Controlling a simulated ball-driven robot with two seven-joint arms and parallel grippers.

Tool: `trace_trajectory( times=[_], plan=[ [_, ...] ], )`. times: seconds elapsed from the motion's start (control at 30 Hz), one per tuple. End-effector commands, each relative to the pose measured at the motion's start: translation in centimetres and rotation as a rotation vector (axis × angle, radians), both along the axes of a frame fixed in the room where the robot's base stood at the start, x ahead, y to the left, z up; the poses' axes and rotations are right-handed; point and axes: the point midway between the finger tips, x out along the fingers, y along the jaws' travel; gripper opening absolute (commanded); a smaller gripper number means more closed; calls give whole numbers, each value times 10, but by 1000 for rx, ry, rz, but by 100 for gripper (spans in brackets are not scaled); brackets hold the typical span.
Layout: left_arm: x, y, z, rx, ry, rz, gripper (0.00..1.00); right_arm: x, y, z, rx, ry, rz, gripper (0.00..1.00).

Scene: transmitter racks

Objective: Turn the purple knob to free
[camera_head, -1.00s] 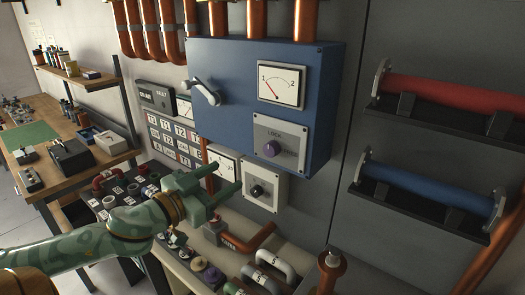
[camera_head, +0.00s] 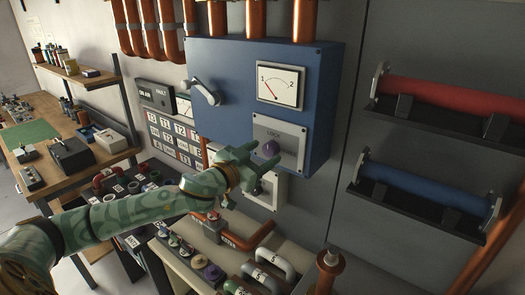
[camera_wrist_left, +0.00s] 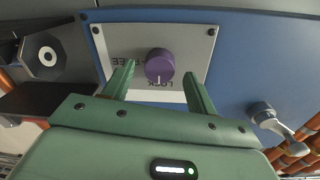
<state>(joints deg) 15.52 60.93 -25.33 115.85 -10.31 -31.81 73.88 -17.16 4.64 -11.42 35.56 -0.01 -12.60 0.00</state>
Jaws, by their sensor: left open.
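The purple knob (camera_head: 270,149) sits on a light grey plate (camera_head: 292,133) low on the blue cabinet front (camera_head: 225,60). In the left wrist view the knob (camera_wrist_left: 159,65) has a white pointer line toward the LOCK lettering, with FREE lettering off to the left; the view is upside down. My left gripper (camera_head: 258,164) is open just in front of the plate. In the left wrist view its two green fingers (camera_wrist_left: 158,82) stand on either side of the knob with gaps, and do not grip it. My right gripper is out of view.
A switch lever (camera_head: 206,91) and a dial meter (camera_head: 280,85) are on the same cabinet. A smaller box with a black knob (camera_wrist_left: 47,56) hangs below, partly behind my gripper. A bench with pipes and knobs (camera_head: 215,272) lies beneath. Red (camera_head: 450,93) and blue (camera_head: 430,190) cylinders are at right.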

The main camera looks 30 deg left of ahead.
Motion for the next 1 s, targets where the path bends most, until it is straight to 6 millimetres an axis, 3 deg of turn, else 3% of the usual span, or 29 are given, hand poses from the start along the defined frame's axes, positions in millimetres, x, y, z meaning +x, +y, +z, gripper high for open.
trace_trajectory(
  times=[0.37, 0.53, 1.0],
  plan=[
    [7, -2, 0, 1, 0, -1, 57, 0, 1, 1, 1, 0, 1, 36],
    [6, -1, 0, 1, 0, -1, 13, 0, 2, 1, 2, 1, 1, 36],
    [6, -1, 2, 82, -5, 0, 13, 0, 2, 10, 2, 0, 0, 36]
  ],
)
